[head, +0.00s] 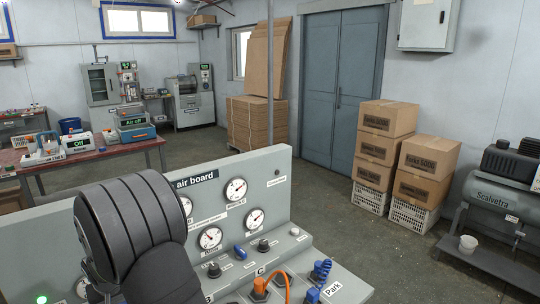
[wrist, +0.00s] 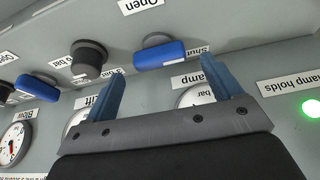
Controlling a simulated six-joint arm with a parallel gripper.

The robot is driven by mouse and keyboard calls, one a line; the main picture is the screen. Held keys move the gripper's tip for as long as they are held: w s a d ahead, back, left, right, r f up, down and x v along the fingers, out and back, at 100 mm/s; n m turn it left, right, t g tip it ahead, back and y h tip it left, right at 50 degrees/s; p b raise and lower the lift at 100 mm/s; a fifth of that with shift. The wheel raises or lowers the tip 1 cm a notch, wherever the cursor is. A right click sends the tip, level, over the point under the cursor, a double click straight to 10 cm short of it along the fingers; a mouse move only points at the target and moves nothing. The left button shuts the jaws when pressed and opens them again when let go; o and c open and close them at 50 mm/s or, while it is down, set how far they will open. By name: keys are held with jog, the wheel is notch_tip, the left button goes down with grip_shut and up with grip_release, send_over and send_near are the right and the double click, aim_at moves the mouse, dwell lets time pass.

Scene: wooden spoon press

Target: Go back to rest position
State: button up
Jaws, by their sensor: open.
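In the wrist view my gripper (wrist: 160,85) shows two blue fingers held wide apart. It is open, and nothing is between the fingers. It faces the grey air board (wrist: 240,50), which appears upside down there, with a blue handle (wrist: 160,53) and a black knob (wrist: 88,58) beyond the fingertips. I cannot tell the exact gap to them. In the head view the air board (head: 260,170) stands in front of me with several round gauges. My dark ribbed arm covers its left part, and my gripper is hidden there.
The board's ledge holds an orange plug (head: 260,286) with an orange hose, a blue connector (head: 321,270) and a "Park" label (head: 332,288). A green light (wrist: 312,108) glows in the wrist view. Stacked cartons (head: 385,145) and a compressor (head: 500,200) stand right, beyond open floor.

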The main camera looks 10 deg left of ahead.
jog(key=x, duration=0.2)
jog(key=shift+w+a+f, duration=0.1)
jog(key=shift+w+f, duration=0.05)
jog(key=shift+f, duration=0.1)
jog(key=shift+r+n+g+y, duration=0.1)
jog(key=shift+n+g+y, duration=0.45)
jog(key=shift+n, duration=1.45)
jog(key=shift+w+n+g+y, duration=0.15)
jog(key=shift+n+g, duration=0.4)
jog(key=shift+n, duration=0.7)
jog(key=shift+w+n+g+y, duration=0.1)
jog(key=shift+n+g, duration=0.4)
jog(key=shift+n, duration=0.75)
jog(key=shift+v, duration=1.05)
jog(key=shift+s, duration=0.1)
